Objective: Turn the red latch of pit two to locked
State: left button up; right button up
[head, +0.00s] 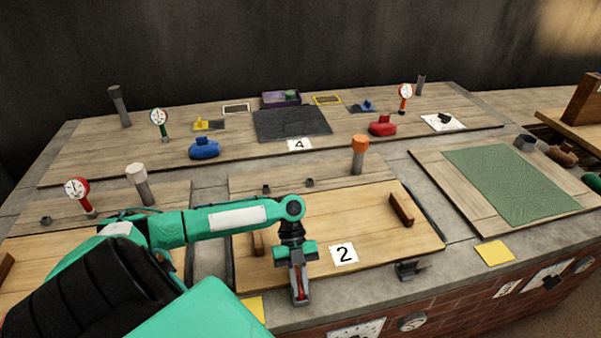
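The wooden lid of pit two (335,215) lies flat, with a white card marked 2 (344,254) near its front edge. My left gripper (300,297) reaches down at the front edge of this lid, left of the card. A narrow red piece, which may be the red latch (296,281), shows at the fingers. The fingers cover most of it, so its angle is hidden. I cannot tell whether the fingers are closed on it. A dark metal bracket (410,270) sits at the lid's front right. My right gripper is not in view.
Wooden handles (401,209) rise from the lid. An orange-topped post (358,154) stands behind it. A yellow card (494,252) lies on the stone rim to the right, beside a board with a green mat (512,183). Pit four's boards, gauges and blocks are at the back.

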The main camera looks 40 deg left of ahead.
pick_arm(q)
jog(key=o, duration=0.3)
jog(key=shift+o, duration=0.2)
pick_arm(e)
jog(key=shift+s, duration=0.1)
pick_arm(q)
jog(key=shift+w+a+r, duration=0.25)
jog(key=shift+a+r, duration=0.05)
jog(key=b+v, duration=0.1)
jog(key=v, duration=1.2)
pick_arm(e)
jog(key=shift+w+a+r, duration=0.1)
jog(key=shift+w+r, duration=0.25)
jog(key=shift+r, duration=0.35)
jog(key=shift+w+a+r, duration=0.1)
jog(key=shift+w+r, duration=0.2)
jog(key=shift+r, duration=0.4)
pick_arm(q)
jog(key=shift+d, duration=0.1)
